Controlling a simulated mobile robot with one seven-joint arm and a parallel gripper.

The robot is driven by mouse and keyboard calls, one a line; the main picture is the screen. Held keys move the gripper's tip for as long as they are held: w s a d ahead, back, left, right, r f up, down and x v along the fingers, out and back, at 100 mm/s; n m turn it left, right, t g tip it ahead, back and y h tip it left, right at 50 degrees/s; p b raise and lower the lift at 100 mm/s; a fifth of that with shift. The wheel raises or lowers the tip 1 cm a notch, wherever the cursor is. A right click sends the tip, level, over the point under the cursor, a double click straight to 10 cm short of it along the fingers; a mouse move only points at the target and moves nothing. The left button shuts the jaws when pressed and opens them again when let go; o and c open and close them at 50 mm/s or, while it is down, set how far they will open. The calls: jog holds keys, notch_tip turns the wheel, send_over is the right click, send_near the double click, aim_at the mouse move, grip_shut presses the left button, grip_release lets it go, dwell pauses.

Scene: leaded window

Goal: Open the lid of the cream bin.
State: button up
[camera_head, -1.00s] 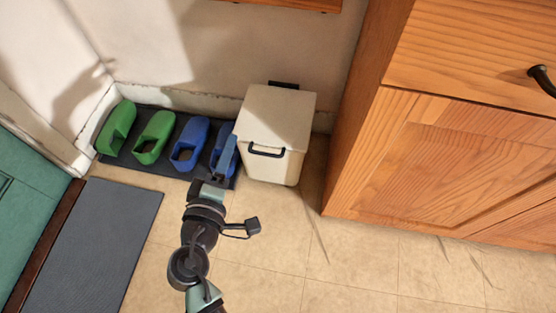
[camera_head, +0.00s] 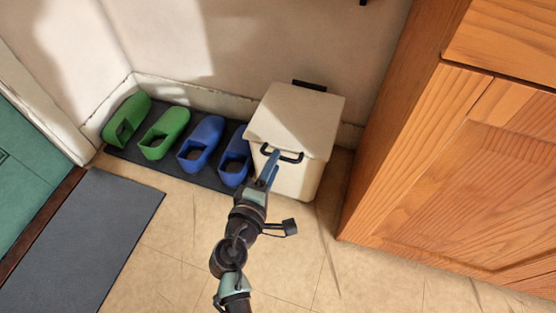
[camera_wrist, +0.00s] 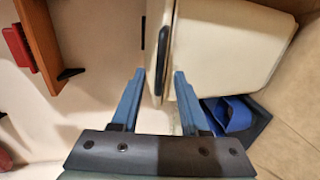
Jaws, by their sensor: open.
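The cream bin (camera_head: 297,112) stands upright against the wall with its lid (camera_head: 300,105) down. A dark bar handle (camera_head: 283,156) is at the lid's front edge. My gripper (camera_head: 270,163) is in front of the bin, at the left part of the handle in the head view. In the wrist view the two blue fingers of my gripper (camera_wrist: 158,73) are apart and empty. The handle (camera_wrist: 162,50) shows between the lines of the fingertips, close to the nearer finger. Whether the tips reach around it, I cannot tell. The bin (camera_wrist: 225,45) fills the upper right there.
Blue shoes (camera_head: 201,143) and green shoes (camera_head: 164,133) stand on a dark mat (camera_head: 216,178) left of the bin. A wooden cabinet (camera_head: 480,170) is close on the right. A grey mat (camera_head: 85,240) lies at lower left. The tiled floor in front is clear.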

jog(key=shift+b+x, duration=0.5)
jog(key=shift+x, duration=1.3)
grip_shut()
